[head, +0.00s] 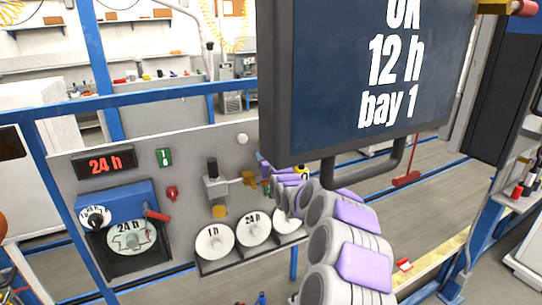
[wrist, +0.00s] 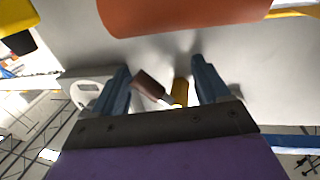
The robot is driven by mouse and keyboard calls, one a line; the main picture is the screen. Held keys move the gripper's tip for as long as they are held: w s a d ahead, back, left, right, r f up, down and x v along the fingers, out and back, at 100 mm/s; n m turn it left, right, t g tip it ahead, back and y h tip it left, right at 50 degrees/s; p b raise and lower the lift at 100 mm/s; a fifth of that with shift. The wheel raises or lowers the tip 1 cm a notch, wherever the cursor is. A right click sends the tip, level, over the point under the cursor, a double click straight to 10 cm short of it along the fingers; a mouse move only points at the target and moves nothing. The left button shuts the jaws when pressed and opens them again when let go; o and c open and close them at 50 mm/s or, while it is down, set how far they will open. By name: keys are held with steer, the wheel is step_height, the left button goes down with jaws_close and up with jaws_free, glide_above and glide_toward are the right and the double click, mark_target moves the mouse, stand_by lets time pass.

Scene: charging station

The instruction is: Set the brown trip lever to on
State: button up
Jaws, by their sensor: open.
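In the wrist view the brown trip lever (wrist: 148,84) is a short brown grip on a thin metal shaft, slanting down to the right. It lies between the two blue-grey fingers of my gripper (wrist: 160,65), nearer the left finger. The fingers are apart, on either side of it; I cannot tell whether either touches it. A yellow piece (wrist: 181,92) sits just right of the lever's shaft, also between the fingers. In the head view my purple arm reaches to the right part of the grey panel (head: 130,165), and it hides the lever there.
The panel carries a red 24 h display (head: 105,164), a green switch (head: 164,157), a red knob (head: 172,193), a blue box (head: 118,197) and round dials (head: 214,242). A large screen (head: 370,75) hangs close above my arm. A big orange-brown shape (wrist: 180,15) crosses the wrist view's top.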

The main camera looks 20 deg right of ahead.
steer(key=shift+w+a+r+n, duration=0.2)
steer(key=shift+a+r+n, duration=0.1)
steer(key=shift+a+r, duration=0.4)
steer(key=o, duration=0.4)
steer(key=shift+d, duration=0.1)
steer(key=shift+w+a+f, duration=0.25)
steer(key=shift+a, duration=0.25)
steer(key=shift+c, duration=1.4)
steer(key=shift+a, duration=0.15)
steer(key=shift+c, duration=0.8)
steer(key=shift+s+d+f, duration=0.1)
steer(key=shift+s+d, duration=0.15)
steer(key=shift+d, duration=0.6)
steer(key=c, duration=0.6)
steer(key=shift+c, duration=0.6)
steer(key=shift+a+f, duration=0.1)
steer(key=shift+a, duration=0.1)
jaws_close()
